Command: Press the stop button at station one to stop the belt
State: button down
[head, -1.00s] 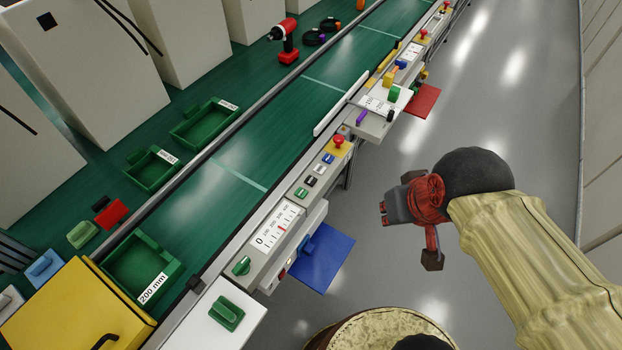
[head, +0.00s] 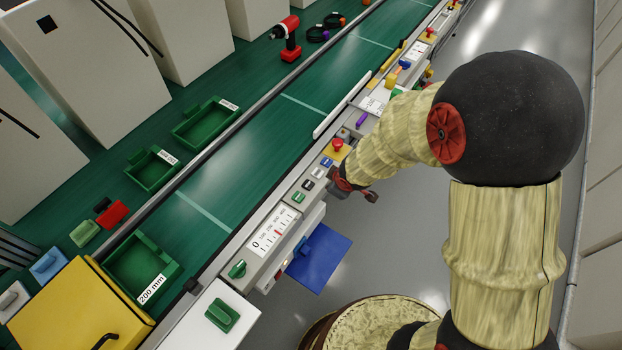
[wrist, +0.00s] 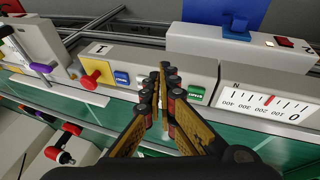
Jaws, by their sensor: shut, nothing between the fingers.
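The station one panel (head: 285,215) runs along the belt's near edge. It carries a red mushroom button (head: 338,145) on a yellow plate, a blue button (head: 327,162), dark and white buttons (head: 318,172), and a green button (head: 298,197). In the wrist view the red button (wrist: 91,80), blue button (wrist: 122,77) and green button (wrist: 196,92) show, with a "I" mark above. My gripper (wrist: 160,70) is shut and empty, its tips over the row between blue and green, hiding the buttons there. Contact cannot be told. The green belt (head: 260,140) lies behind the panel.
A scale with a red pointer (head: 278,232) and a green knob (head: 237,269) lie left of the buttons. A blue plate (head: 320,258) juts out below. A purple-handled part (head: 361,118) is beyond the red button. The grey floor to the right is open.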

aim_at(307, 186)
jog(key=w+a+r+n+t+y, duration=0.2)
jog(key=w+a+r+n+y, duration=0.2)
jog(key=w+a, duration=0.2)
jog(key=shift+w+a+r+n+t, duration=0.15)
jog(key=shift+w+a+n+t, duration=0.15)
jog(key=shift+a, duration=0.8)
notch_tip(307, 186, down, 9)
jog(key=b, duration=0.8)
jog(key=shift+r, duration=0.1)
jog(key=shift+f, duration=0.2)
jog(key=shift+f+b, duration=0.25)
jog(key=shift+b, duration=0.1)
